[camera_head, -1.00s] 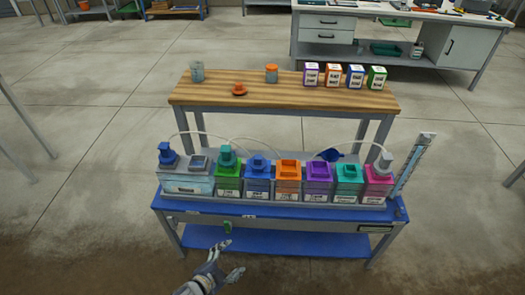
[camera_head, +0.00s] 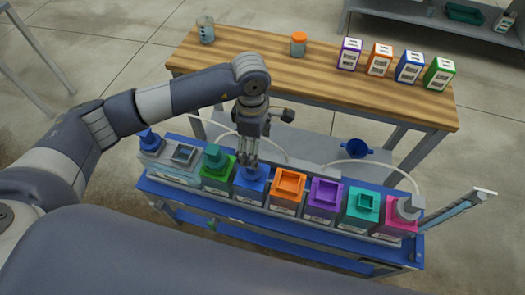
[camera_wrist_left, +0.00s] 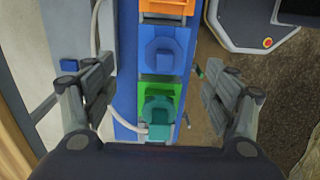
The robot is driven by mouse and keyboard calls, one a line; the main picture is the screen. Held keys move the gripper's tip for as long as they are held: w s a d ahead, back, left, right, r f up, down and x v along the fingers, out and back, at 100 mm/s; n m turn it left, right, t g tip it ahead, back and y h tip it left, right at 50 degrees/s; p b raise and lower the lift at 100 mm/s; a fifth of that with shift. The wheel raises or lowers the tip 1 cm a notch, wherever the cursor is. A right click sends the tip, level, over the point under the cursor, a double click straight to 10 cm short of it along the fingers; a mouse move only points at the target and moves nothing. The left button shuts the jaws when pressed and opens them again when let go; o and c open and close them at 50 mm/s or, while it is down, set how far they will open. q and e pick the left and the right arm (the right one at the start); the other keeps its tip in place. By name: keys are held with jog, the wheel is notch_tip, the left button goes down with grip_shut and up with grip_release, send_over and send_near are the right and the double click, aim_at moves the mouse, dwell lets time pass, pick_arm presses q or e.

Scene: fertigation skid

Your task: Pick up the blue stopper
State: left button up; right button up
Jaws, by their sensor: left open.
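The blue stopper (camera_wrist_left: 163,57) is an eight-sided cap on top of the blue tank (camera_wrist_left: 158,82) in the left wrist view. In the head view the stopper (camera_head: 259,172) is partly hidden behind my fingers, on the blue tank (camera_head: 250,190) between the green and orange tanks. My left gripper (camera_head: 248,164) points down over it. In the wrist view the two fingers (camera_wrist_left: 158,72) are spread wide on either side of the tank row, with nothing between them gripped. I cannot tell the exact height gap. My right gripper is not in view.
A green tank with a teal cap (camera_head: 217,167) and an orange tank (camera_head: 287,190) flank the blue one. Purple, teal and pink tanks continue right. Pale hoses (camera_head: 345,163) arch behind. A blue funnel (camera_head: 357,148) sits behind the row. A wooden bench (camera_head: 330,85) holds jars and boxes.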

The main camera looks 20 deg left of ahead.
pick_arm(q)
jog(key=shift+a+f, duration=0.15)
jog(key=shift+a, duration=0.15)
jog(key=b, duration=0.3)
send_over(248, 174)
jog(key=w+d, duration=0.1)
jog(key=w, duration=0.1)
notch_tip(248, 174, down, 5)
jog(key=shift+d+r, duration=0.1)
jog(key=shift+r, duration=0.1)
jog(key=shift+w+f, duration=0.1)
jog(key=shift+f, duration=0.45)
jog(key=f+b, duration=0.1)
jog(key=f, duration=0.1)
jog(key=f+b, duration=0.1)
jog(key=shift+s+f, duration=0.35)
jog(key=shift+f, duration=0.35)
jog(key=shift+c, duration=0.5)
jog(key=c, duration=0.9)
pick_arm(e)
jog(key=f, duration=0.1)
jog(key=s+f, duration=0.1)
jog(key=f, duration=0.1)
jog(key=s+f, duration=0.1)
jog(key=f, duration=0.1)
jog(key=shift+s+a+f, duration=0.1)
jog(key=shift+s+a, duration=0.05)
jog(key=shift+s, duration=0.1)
